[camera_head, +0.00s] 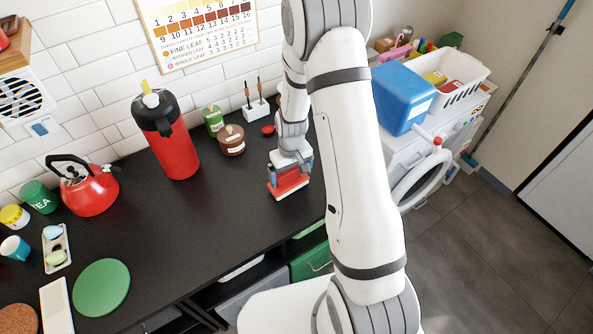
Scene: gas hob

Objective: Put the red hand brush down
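My gripper (290,177) points down over the black counter (225,225), right of the red pump flask. A red block-like thing (289,183), which looks like the red hand brush, sits between its fingers, and the gripper appears shut on it. The brush is close to the counter top near its front right edge. I cannot tell whether it touches the counter. My arm hides part of the counter to the right.
A red pump flask (172,140), a brown jar (231,141), a green tin (213,119) and a small red item (268,130) stand behind. A red kettle (90,190) and green disc (101,287) are left. The middle counter is clear.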

